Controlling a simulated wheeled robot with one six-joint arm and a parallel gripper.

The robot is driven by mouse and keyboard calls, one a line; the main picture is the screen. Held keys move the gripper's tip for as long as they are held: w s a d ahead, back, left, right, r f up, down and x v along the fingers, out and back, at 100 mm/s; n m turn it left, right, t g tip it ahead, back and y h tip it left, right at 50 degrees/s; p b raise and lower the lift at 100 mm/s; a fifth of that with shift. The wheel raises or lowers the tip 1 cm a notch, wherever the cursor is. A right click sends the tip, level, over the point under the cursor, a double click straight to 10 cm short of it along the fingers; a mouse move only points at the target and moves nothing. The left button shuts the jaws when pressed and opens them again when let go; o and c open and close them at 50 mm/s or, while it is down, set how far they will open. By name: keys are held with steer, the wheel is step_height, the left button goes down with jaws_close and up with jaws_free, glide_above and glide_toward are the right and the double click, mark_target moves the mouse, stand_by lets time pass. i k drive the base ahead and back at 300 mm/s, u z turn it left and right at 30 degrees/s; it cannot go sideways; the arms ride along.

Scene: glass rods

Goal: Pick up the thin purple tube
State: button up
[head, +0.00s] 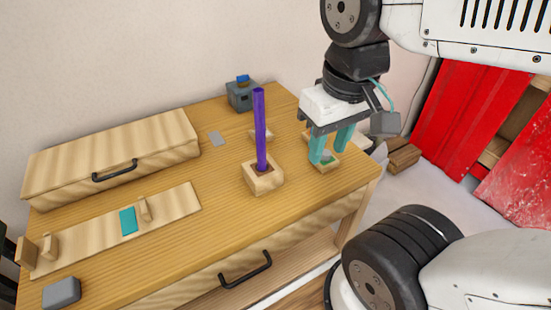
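The thin purple tube (260,128) stands upright in a small square wooden holder (264,183) on the wooden table. Its lower end is hidden inside the holder. My gripper (329,158) points down to the right of the tube, apart from it. Its two teal fingers are spread with a gap between them. The fingertips are at or just above another small wooden block (326,166) with something greenish at its top; I cannot tell whether they touch it.
A wooden box (112,160) with a black handle stands at the table's left rear. A pale board (180,203) holding a teal piece (128,221) lies in front. A grey device (241,95) stands at the back, a grey block (61,293) at the front left.

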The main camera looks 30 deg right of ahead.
mark_target(258, 93)
steer(key=k, duration=0.15)
steer(key=z, duration=1.5)
steer(key=k, duration=1.2)
steer(key=u, duration=1.45)
steer(key=i, duration=0.5)
